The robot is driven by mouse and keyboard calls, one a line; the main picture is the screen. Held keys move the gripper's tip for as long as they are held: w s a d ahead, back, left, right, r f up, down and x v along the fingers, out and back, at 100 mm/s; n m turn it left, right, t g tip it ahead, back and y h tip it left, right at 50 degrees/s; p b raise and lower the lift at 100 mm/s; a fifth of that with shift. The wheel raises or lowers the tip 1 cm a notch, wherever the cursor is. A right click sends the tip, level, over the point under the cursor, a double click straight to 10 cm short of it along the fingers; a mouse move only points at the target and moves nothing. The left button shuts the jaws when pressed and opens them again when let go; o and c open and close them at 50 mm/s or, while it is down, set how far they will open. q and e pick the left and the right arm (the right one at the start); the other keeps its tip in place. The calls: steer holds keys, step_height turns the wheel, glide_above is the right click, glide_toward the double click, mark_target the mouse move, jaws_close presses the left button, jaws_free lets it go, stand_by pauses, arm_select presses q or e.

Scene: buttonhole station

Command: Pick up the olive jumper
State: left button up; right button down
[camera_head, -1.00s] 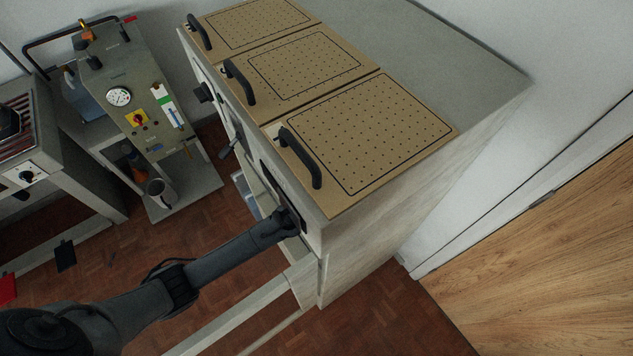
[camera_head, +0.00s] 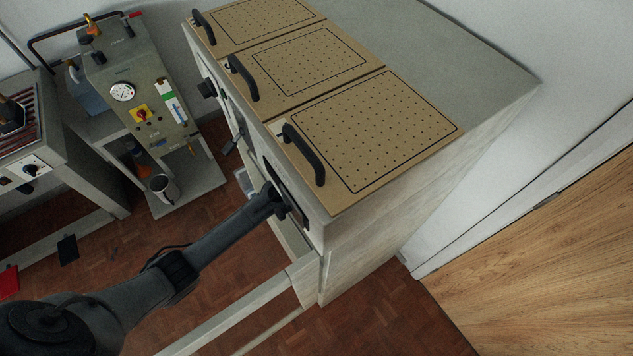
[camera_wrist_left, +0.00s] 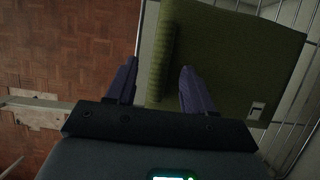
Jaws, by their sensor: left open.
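The olive jumper (camera_wrist_left: 235,55) shows in the left wrist view as a folded green piece with a thick ribbed edge and a small pale label (camera_wrist_left: 257,110). It lies inside a wire-barred compartment. My left gripper (camera_wrist_left: 158,68) is open, its two dark fingers on either side of the ribbed edge as seen from the wrist. I cannot tell whether the fingers touch the jumper. In the head view my left gripper (camera_head: 283,203) is at a dark opening in the cabinet front, its fingertips not clear. The jumper is hidden in the head view. My right gripper is not in view.
The pale cabinet (camera_head: 375,230) has perforated tan panels with black handles (camera_head: 303,155) above the opening. A pale rail (camera_head: 240,313) runs below my arm. A machine with a gauge (camera_head: 122,92) stands at left. Wire bars (camera_wrist_left: 300,130) lie close around the jumper.

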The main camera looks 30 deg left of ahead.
arm_select(q)
steer(key=shift+x, duration=0.85)
jaws_close()
